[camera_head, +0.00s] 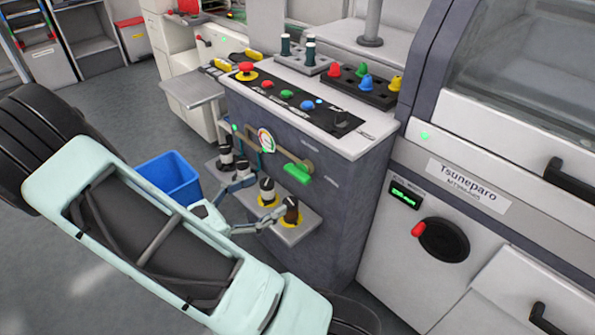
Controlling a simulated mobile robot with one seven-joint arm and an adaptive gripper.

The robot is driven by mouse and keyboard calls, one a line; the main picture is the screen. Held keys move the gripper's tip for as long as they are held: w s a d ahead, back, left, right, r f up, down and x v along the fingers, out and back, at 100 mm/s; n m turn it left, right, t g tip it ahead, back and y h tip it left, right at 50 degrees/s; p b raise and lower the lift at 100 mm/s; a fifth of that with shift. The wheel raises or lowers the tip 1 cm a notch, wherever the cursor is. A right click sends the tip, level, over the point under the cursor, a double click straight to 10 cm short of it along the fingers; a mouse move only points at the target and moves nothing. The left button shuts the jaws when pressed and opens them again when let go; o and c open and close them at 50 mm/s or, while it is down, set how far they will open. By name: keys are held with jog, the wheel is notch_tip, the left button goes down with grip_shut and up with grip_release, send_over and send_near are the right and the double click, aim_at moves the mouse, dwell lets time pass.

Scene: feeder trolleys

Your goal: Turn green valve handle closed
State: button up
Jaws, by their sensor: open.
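The green valve handle (297,173) sits on a tan pipe (300,153) on the front of the dark grey trolley (345,200). The handle lies tilted, its right end lower. A round gauge (266,140) is up and left of it on the same pipe. My pale green arm covers the lower left of the view. Exact depth between fingers and handle is hard to tell.
A blue bin (170,178) stands behind my arm. Buttons and a red emergency stop (246,70) top the trolley. A white machine (385,265) stands to the right.

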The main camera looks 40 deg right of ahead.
aim_at(293, 175)
jog(key=shift+n+t+h, duration=0.4)
jog(key=shift+n, duration=0.2)
jog(key=d, duration=0.3)
jog(key=w+d+b, duration=0.1)
jog(key=d, duration=0.3)
jog(key=d+f, duration=0.1)
jog(key=d, duration=0.3)
jog(key=shift+w+d, duration=0.2)
jog(key=shift+w, duration=0.1)
jog(key=c, duration=1.2)
jog(key=shift+o, duration=0.2)
